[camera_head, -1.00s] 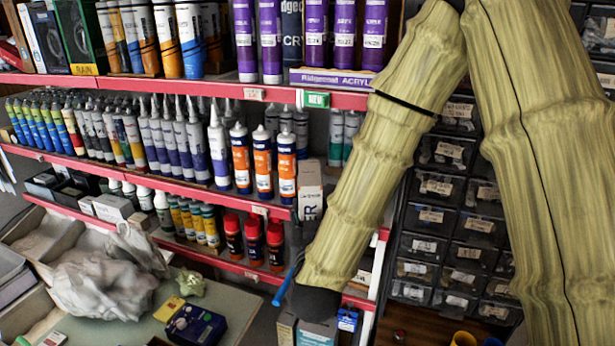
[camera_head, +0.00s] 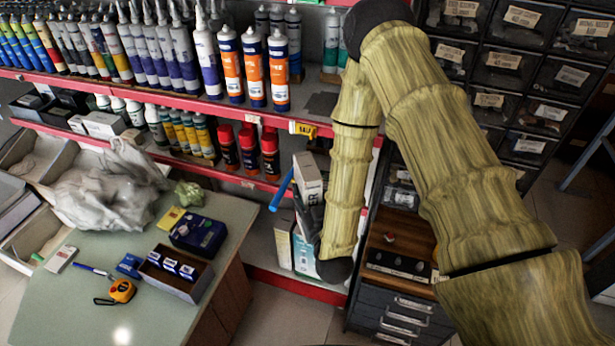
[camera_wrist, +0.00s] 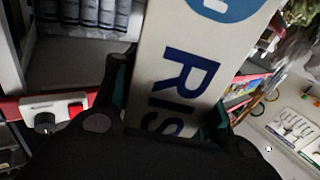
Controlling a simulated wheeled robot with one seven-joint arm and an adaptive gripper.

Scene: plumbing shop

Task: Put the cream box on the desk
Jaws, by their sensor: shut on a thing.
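The cream box (camera_head: 308,176) is long and narrow with dark letters on its side. My gripper (camera_head: 307,205) is shut on it and holds it up in front of the shelving, right of the red-capped cans. In the wrist view the box (camera_wrist: 190,65) stands large between the fingers of my gripper (camera_wrist: 165,105), its lettering and a blue round mark facing the camera. The box's lower end is hidden by the gripper. The desk (camera_head: 60,305) has a pale green top and lies at the lower left, apart from the box.
On the desk are a dark blue box (camera_head: 198,234), an open brown box (camera_head: 176,272), an orange tape measure (camera_head: 121,290), a pen and a crumpled bag (camera_head: 105,190). The desk's front left is clear. Shelves of tubes (camera_head: 250,70) stand behind; drawers (camera_head: 500,70) are at right.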

